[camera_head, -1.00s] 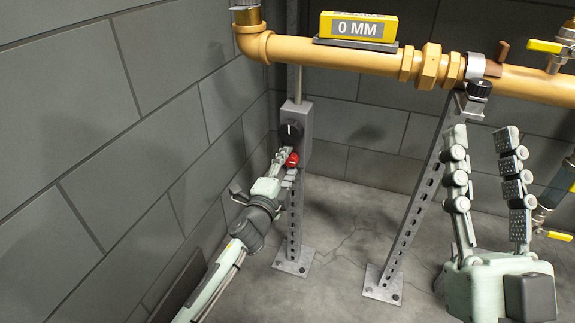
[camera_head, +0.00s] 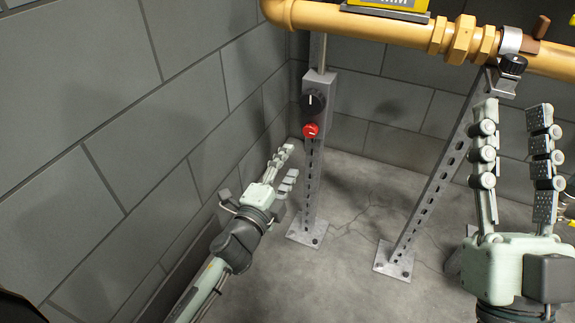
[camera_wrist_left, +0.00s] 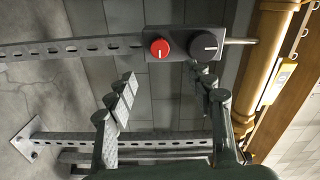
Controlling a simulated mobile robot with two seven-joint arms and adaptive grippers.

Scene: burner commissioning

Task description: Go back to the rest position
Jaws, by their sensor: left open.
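My left gripper (camera_head: 283,167) is open and empty, low and to the left of the control box (camera_head: 320,88) on its perforated post. It is apart from the box. The box carries a black knob (camera_head: 313,102) with a white mark pointing up and a red knob (camera_head: 310,130) below it. In the left wrist view the red knob (camera_wrist_left: 160,48) and black knob (camera_wrist_left: 205,45) lie beyond the open fingers (camera_wrist_left: 160,92). My right gripper (camera_head: 514,110) stands at the right with its fingers pointing up, spread apart and empty.
A yellow pipe (camera_head: 400,32) runs across the top, with a clamp and a slanted perforated strut (camera_head: 435,185) below it. A grey block wall (camera_head: 90,150) is close on the left. The concrete floor (camera_head: 350,260) between the posts is clear.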

